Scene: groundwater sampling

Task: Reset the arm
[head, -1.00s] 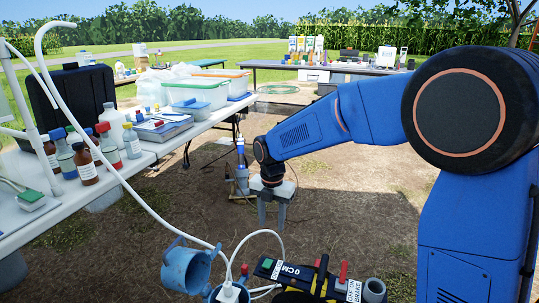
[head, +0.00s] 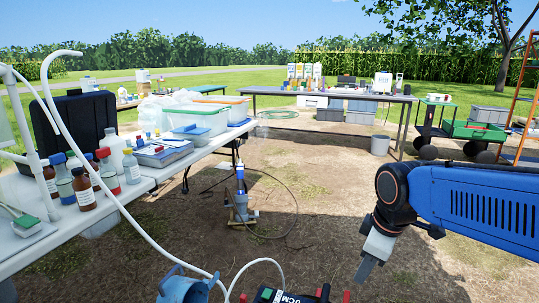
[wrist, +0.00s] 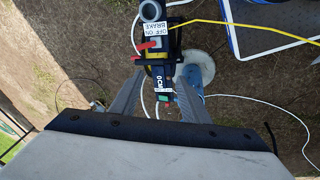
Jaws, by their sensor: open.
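My gripper (head: 370,272) is at the lower right in the head view, at the end of my blue arm. It tilts downward over the dirt and holds nothing. In the wrist view the two grey fingers (wrist: 157,105) are spread apart. A black device (wrist: 160,65) with a red lever and labels reading "OFF ON BRAKE" and "0 CM" shows between and beyond them. I see no contact with it. In the head view only the top of this device (head: 285,297) shows at the bottom edge.
A white table (head: 150,178) with bottles and bins stands at left. A white hose (head: 125,208) curves down from it toward a blue can (head: 185,290). A blue-grey pump (head: 240,195) stands on the dirt mid-view. A green cart (head: 470,130) is at right. Open dirt lies between.

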